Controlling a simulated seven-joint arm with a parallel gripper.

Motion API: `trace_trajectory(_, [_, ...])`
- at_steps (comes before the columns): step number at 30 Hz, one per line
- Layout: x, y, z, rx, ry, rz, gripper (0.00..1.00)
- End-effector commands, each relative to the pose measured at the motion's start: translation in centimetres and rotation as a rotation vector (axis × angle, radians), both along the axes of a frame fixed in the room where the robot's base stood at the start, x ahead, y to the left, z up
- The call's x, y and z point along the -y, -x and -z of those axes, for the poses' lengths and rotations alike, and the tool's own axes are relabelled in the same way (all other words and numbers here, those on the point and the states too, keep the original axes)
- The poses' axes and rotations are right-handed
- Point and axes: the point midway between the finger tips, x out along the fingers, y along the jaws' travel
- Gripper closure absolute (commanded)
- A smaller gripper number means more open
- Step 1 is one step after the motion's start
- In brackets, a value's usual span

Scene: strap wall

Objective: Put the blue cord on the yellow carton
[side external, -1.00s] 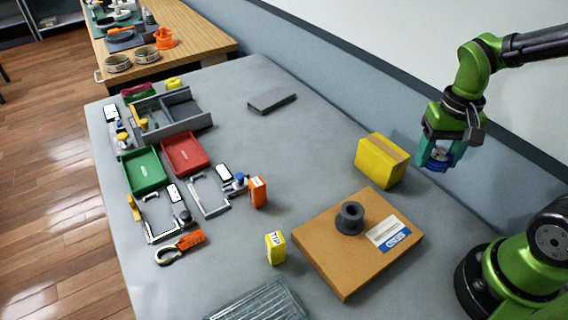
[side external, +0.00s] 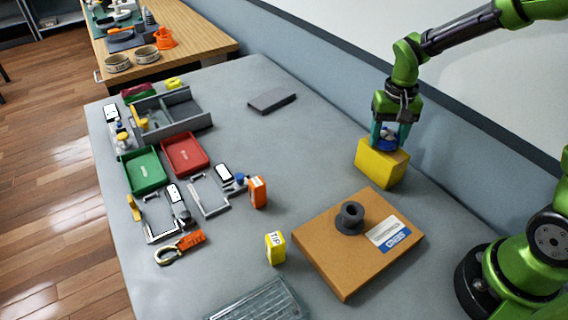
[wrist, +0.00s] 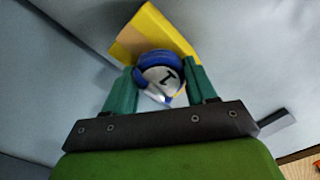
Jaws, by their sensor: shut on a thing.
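The yellow carton (side external: 378,165) stands on the grey table near the wall, with a tan strip along its top. My gripper (side external: 387,142) is over the carton's top, fingers pointing down. It is shut on the blue cord (side external: 388,133), a small blue coil with a white face. In the wrist view the blue cord (wrist: 160,75) sits between the two teal fingers, and a dark mark shows on its white face. The yellow carton (wrist: 150,25) shows behind it. I cannot tell whether the cord touches the carton's top.
A brown flat box (side external: 335,262) with a dark grey spool (side external: 349,217) lies nearer the camera. A grey block (side external: 272,100) lies left of the carton. Trays, brackets and small items crowd the table's left side.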

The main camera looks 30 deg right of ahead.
Motion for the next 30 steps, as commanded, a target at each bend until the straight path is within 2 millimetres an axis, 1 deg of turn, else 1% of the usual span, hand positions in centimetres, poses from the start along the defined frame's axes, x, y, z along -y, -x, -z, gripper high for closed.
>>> trace_trajectory(6, [0.0,0.0,0.0,0.001,-0.001,0.000,0.75])
trace_trajectory(10, [0.0,0.0,0.3,-0.001,-0.001,0.000,0.75])
trace_trajectory(11, [0.0,0.0,0.4,-0.001,-0.001,0.000,0.42])
trace_trajectory(15, [0.0,0.0,0.3,0.000,0.000,0.000,0.21])
trace_trajectory(16, [0.0,0.0,0.3,0.000,0.000,0.000,0.18])
trace_trajectory(25, [0.0,0.0,0.2,0.001,0.000,0.000,0.18])
trace_trajectory(28, [0.0,-0.1,-0.6,0.004,0.000,-0.001,0.18])
trace_trajectory(30, [0.0,-0.1,-1.7,0.006,0.000,-0.001,0.18])
